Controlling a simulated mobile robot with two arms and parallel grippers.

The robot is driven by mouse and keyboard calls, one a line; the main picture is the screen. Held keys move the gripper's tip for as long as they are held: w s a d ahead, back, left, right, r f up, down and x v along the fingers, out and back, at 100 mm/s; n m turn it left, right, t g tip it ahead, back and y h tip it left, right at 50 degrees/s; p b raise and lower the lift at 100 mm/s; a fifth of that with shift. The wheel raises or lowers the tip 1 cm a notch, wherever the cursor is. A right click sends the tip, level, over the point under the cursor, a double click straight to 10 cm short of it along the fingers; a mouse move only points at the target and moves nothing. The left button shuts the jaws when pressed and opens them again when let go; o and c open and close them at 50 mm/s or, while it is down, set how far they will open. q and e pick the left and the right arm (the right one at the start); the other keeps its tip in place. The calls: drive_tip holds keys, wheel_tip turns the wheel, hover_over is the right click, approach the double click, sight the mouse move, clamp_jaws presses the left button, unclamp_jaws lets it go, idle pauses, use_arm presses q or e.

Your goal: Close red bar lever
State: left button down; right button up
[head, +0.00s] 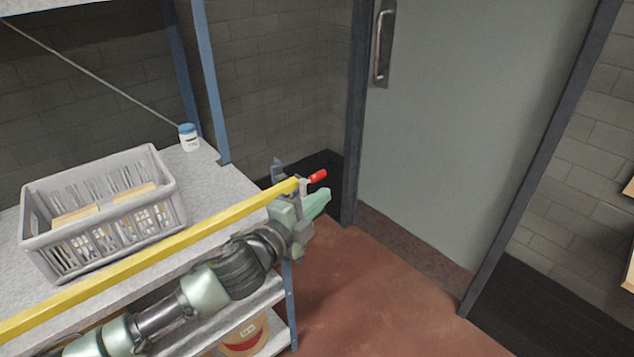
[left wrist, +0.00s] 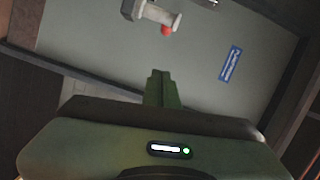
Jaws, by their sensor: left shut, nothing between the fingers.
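The red bar lever (head: 318,175) is a short red grip at the right end of a long yellow bar (head: 190,236), on a grey metal bracket. It points up and to the right. My left gripper (head: 322,200) is shut and empty, just below and right of the lever, apparently apart from it. In the left wrist view the shut fingers (left wrist: 162,88) point toward a pale door, and a red tip (left wrist: 166,31) on a grey fitting shows beyond them. My right gripper is not in view.
A grey crate (head: 103,210) with several boxes stands on the metal shelf behind the bar. A white jar (head: 188,138) with a blue lid stands by the blue post. A grey-green door (head: 470,130) is at the right, with free reddish floor (head: 380,285) in front.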

use_arm(q)
drive_tip(key=shift+w+a+f+p, duration=0.1)
drive_tip(key=shift+w+f+p, duration=0.1)
drive_tip(key=shift+w, duration=0.8)
drive_tip(key=shift+w+a+f+p, duration=0.1)
drive_tip(key=shift+w+p, duration=0.1)
drive_tip(key=shift+w, duration=0.75)
drive_tip(key=shift+w+f+p, duration=0.15)
drive_tip(key=shift+w+p, duration=0.05)
drive_tip(key=shift+w, duration=0.8)
